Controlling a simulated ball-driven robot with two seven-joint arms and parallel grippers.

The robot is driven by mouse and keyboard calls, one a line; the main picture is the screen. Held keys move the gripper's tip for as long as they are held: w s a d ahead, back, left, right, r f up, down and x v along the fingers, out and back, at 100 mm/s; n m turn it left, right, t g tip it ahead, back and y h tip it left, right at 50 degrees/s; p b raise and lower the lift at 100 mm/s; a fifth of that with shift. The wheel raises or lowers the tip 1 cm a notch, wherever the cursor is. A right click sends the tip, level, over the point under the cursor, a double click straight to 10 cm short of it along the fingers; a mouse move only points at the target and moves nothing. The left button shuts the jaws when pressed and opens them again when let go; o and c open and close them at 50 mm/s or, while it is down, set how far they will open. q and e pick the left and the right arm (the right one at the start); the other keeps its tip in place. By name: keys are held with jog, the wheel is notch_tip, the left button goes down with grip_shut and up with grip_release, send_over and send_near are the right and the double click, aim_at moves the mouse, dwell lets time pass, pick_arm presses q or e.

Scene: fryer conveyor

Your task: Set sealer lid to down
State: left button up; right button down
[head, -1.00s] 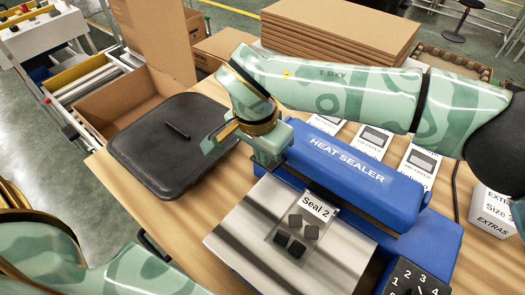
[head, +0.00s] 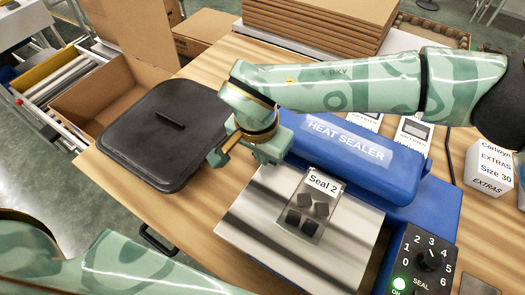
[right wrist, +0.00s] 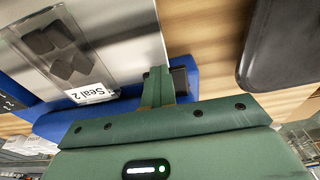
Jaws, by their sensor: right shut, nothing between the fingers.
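The blue heat sealer lid (head: 345,150), marked HEAT SEALER, sits along the back of the metal plate (head: 255,215). The plate is uncovered in front of it. A clear bag (head: 309,208) labelled Seal 2, holding several dark pieces, lies on the plate near the lid. My right gripper (head: 268,155) is at the lid's left end, by the plate's back left corner. In the right wrist view its fingers (right wrist: 157,86) are shut and empty, close to the blue sealer body; I cannot tell whether they touch it. My left gripper is out of view.
A black lidded tub (head: 165,135) stands left of the sealer. A control panel (head: 420,262) with a numbered dial and a green lit button is at the lower right. A white EXTRAS box (head: 490,167) stands at the right. Stacked cardboard (head: 315,25) is at the back.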

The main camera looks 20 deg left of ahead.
notch_tip(320, 180, up, 16)
jog(key=s+p, duration=0.2)
jog(key=p, duration=0.1)
jog(key=shift+s+a, duration=0.15)
jog(key=shift+a, duration=0.05)
